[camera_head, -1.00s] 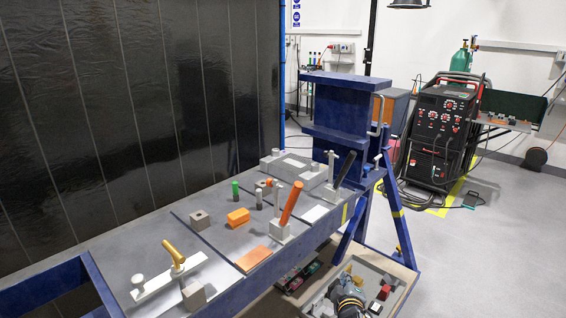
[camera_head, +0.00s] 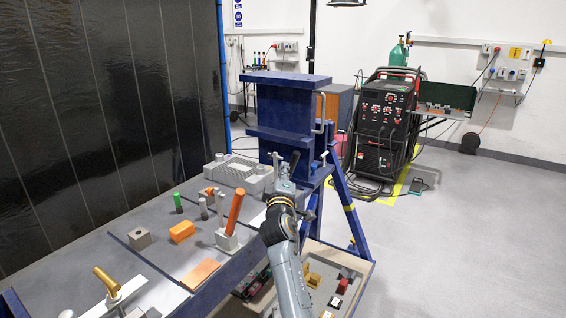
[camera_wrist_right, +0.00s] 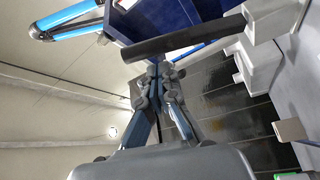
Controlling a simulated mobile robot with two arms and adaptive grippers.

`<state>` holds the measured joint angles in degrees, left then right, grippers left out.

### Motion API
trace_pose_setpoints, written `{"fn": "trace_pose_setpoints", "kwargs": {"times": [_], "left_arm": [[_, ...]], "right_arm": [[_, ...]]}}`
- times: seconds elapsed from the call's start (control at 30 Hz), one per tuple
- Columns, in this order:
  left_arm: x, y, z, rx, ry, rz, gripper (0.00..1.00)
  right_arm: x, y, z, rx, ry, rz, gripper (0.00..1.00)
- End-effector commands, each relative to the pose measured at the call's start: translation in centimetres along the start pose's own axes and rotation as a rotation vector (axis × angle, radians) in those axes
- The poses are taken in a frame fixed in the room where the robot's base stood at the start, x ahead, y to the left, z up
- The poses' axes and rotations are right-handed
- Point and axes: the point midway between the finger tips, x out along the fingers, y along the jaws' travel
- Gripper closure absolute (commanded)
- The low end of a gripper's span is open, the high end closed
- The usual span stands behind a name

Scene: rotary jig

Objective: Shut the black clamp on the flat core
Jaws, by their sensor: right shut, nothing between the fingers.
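The black clamp has a black handle (camera_head: 294,163), which stands tilted up at the far end of the bench. In the right wrist view the handle (camera_wrist_right: 185,37) runs across just beyond my fingertips. My right gripper (camera_head: 284,184) is at the clamp in the head view and hides most of its base. In the wrist view the gripper (camera_wrist_right: 157,72) is shut and empty, its tips close to the handle; I cannot tell whether they touch. A long grey block (camera_head: 238,174), likely the flat core, lies left of the clamp. My left gripper is not in view.
An orange-handled clamp (camera_head: 235,212) and a yellow-handled clamp (camera_head: 107,282) stand nearer on the bench. An orange block (camera_head: 181,232) and a grey cube (camera_head: 139,238) lie between. A blue upright fixture (camera_head: 286,118) rises behind the black clamp.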

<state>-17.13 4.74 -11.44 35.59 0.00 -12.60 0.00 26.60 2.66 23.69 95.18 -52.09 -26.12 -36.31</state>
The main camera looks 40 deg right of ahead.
Motion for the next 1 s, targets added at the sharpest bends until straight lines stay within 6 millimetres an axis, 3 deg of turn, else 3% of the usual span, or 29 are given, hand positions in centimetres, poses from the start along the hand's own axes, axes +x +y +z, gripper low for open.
{"fn": "trace_pose_setpoints", "kwargs": {"times": [0.1, 0.3, 0.67, 1.0], "left_arm": [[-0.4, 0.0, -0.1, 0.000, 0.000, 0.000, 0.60], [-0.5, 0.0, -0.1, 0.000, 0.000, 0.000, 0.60], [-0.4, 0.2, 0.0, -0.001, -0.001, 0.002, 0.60], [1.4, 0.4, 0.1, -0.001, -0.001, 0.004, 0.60]], "right_arm": [[1.8, 0.1, 0.0, 0.001, -0.001, 0.000, 1.00], [3.0, -0.1, 0.0, 0.001, 0.000, -0.001, 1.00], [3.0, -0.1, 0.0, 0.003, 0.001, -0.001, 1.00], [2.8, -0.2, 0.5, 0.048, 0.000, 0.026, 1.00]]}}
